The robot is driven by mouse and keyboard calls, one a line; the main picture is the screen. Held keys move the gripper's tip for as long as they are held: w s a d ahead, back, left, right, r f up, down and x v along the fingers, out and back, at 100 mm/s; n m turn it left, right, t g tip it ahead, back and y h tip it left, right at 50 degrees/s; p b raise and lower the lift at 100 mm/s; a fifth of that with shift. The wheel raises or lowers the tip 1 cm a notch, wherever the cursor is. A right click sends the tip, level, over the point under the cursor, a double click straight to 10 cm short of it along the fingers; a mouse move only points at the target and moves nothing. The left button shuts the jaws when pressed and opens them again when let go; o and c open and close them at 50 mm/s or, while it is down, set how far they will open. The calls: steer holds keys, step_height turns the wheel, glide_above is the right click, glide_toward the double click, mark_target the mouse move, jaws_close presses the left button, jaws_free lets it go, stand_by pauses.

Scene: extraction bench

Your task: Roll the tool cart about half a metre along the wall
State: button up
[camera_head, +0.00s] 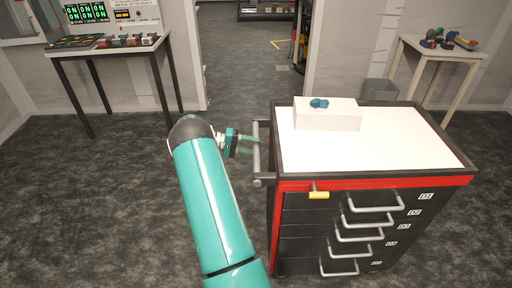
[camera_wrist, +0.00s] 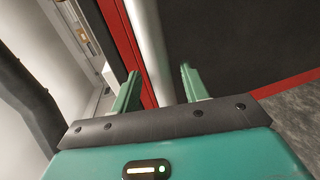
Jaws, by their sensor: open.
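The tool cart (camera_head: 370,185) is black with a red band, a white top and numbered drawers with grey handles. It stands right of centre in the head view. A grey push handle (camera_head: 256,165) sticks out from its left side. My gripper (camera_head: 254,145) is at this handle, its green fingers open and pointing right. In the wrist view the handle bar (camera_wrist: 148,40) runs between the two open fingers (camera_wrist: 160,72). The fingers are not closed on it.
A bench with a control panel (camera_head: 105,15) is at the back left. A small table (camera_head: 440,50) and grey bin (camera_head: 379,90) stand behind the cart. A doorway opens between. Dark floor at left is clear.

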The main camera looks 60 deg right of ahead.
steer(key=shift+x, duration=1.1)
jaws_close()
steer(key=v, duration=0.3)
steer(key=shift+w+a+f, duration=0.1)
steer(key=shift+w+f, duration=0.15)
steer(key=shift+f, duration=0.1)
jaws_free()
steer(key=shift+s, duration=0.3)
steer(key=v, duration=1.4)
steer(key=shift+w, duration=0.25)
